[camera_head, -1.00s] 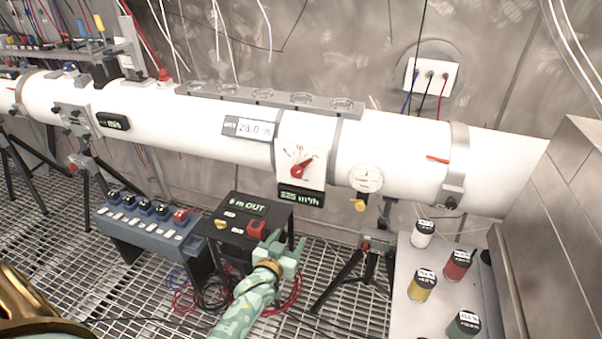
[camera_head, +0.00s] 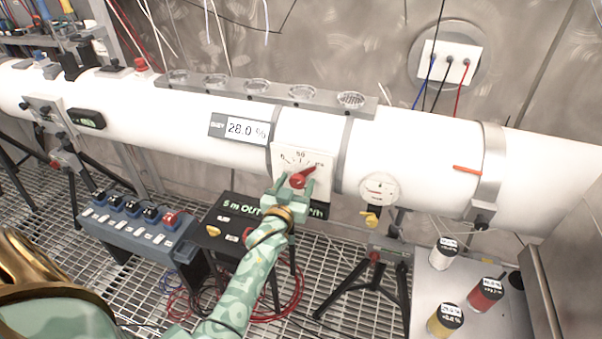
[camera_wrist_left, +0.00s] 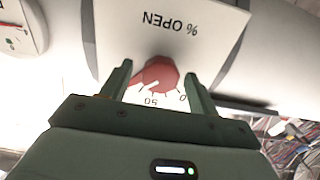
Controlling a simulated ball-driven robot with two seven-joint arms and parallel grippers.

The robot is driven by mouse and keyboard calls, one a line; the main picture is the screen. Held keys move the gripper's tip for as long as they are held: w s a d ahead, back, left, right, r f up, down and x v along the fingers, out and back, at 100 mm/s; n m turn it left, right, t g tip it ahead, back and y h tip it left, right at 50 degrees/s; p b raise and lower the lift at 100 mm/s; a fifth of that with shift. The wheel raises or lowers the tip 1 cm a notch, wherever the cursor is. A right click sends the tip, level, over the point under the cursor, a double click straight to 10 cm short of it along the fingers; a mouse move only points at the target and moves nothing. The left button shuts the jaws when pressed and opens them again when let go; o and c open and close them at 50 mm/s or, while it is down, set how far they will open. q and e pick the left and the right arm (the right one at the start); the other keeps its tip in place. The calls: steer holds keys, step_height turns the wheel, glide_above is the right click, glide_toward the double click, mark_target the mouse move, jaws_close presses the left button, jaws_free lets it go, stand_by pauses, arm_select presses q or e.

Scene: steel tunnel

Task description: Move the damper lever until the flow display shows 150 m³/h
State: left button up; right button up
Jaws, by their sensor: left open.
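The damper lever (camera_head: 302,177) is a red knob with a pointer on a white dial plate (camera_head: 318,160) fixed to the white pipe. In the head view its pointer is toward the upper right of the scale. The flow display (camera_head: 319,210) below the plate is mostly hidden by my left gripper, so its number cannot be read. My left gripper (camera_head: 291,183) is open, with its fingertips at the lever. In the left wrist view the red lever (camera_wrist_left: 158,76) sits between the two open fingers (camera_wrist_left: 160,88), under the words "% OPEN". My right gripper is not in view.
A display on the pipe (camera_head: 240,128) reads about 28.0 %. A round gauge (camera_head: 379,189) is to the right of the plate. A black box (camera_head: 226,222) marked OUT and a blue switch box (camera_head: 140,229) stand below. Several jars stand on a table (camera_head: 425,270) at right.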

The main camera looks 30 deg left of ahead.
arm_select(q)
steer(key=shift+w+a, duration=0.1)
steer(key=shift+w, duration=0.2)
steer(key=shift+s+r, duration=0.1)
steer(key=shift+r, duration=0.05)
steer(key=c, duration=1)
steer(key=shift+o, duration=0.2)
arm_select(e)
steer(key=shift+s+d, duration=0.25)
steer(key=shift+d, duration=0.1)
